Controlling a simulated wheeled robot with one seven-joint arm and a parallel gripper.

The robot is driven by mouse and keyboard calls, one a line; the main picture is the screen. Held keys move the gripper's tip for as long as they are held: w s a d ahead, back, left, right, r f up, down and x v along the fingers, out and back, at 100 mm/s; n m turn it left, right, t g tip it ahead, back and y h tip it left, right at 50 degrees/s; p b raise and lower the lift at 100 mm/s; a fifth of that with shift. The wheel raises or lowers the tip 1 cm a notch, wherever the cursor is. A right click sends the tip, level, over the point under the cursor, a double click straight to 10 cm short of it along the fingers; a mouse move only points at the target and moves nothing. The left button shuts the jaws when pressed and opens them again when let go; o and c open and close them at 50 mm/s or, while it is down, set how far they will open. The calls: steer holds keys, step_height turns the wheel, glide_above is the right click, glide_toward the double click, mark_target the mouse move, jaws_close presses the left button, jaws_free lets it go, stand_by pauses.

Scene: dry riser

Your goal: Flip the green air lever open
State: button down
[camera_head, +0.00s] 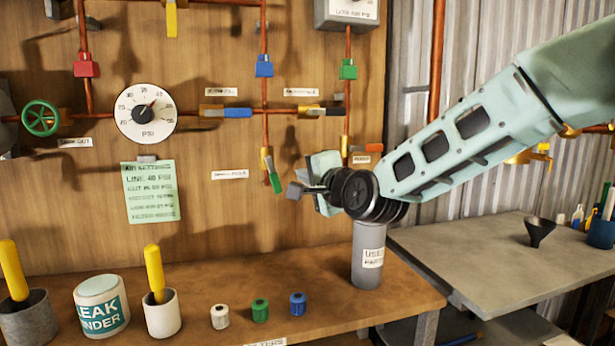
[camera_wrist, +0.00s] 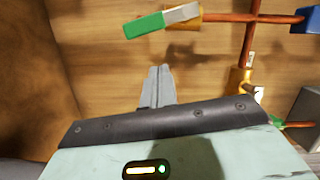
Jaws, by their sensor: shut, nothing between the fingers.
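The green lever (camera_head: 275,183) hangs below a brass valve (camera_head: 266,160) at the lower end of the middle copper pipe, pointing down and slightly right. In the wrist view the green lever (camera_wrist: 150,25) lies roughly in line with its pipe, with a grey part at its valve end. My gripper (camera_head: 294,191) is just right of the lever in the head view, its fingers shut and empty. In the wrist view the shut fingertips (camera_wrist: 160,72) point toward the board below the lever, with a visible gap between them.
An orange-red lever (camera_head: 373,147) is close to my wrist on the right. A pressure dial (camera_head: 146,114) and green handwheel (camera_head: 41,118) are further left. A grey canister (camera_head: 368,255) stands on the bench below my wrist.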

steer(key=v, duration=1)
steer(key=shift+d+b, duration=0.25)
steer(key=shift+b, duration=0.15)
steer(key=shift+r, duration=0.1)
